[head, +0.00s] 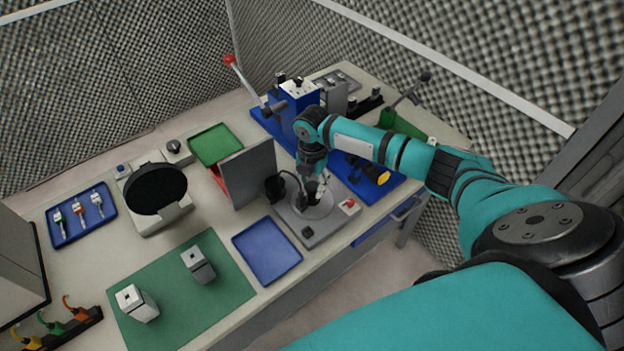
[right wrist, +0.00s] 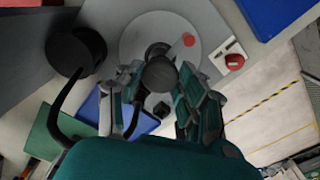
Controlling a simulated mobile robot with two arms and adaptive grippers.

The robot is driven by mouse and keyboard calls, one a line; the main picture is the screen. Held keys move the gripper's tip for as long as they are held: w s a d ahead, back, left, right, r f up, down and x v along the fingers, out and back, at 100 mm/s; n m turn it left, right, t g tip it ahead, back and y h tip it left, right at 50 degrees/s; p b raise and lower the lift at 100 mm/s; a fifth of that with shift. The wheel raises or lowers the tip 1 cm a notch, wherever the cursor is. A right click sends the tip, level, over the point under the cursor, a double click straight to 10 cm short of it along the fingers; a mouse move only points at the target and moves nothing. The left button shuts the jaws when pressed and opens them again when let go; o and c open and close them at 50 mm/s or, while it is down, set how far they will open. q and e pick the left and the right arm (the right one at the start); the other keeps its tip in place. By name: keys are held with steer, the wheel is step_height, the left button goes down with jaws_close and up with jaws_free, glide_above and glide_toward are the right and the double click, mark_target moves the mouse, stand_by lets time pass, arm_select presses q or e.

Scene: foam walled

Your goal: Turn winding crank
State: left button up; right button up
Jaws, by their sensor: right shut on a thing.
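The winding device stands near the front edge of the bench, a grey base (head: 300,231) with a light round disc (head: 318,211). In the right wrist view the disc (right wrist: 134,38) carries a red spot and a dark round crank knob (right wrist: 160,74). My right gripper (head: 315,187) reaches down over the disc from above. In the right wrist view its fingers (right wrist: 160,84) are on both sides of the knob and closed on it. The fingers hide part of the knob and disc. My left gripper is not in view.
A black cylinder (head: 274,188) with a cable and an upright grey panel (head: 249,172) stand left of the disc. A red button (head: 350,204) is on the base's right. A blue tray (head: 267,250) lies left. A blue lever press (head: 297,100) stands behind.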

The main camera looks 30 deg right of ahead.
steer(key=shift+r+m+p, duration=0.15)
steer(key=shift+m+p, duration=0.35)
steer(key=shift+m, duration=0.5)
steer(key=shift+w+m+p, duration=0.1)
steer(key=shift+m+p, duration=0.2)
steer(key=shift+m, duration=0.9)
steer(key=shift+d+m, duration=0.1)
steer(key=shift+m, duration=21.7)
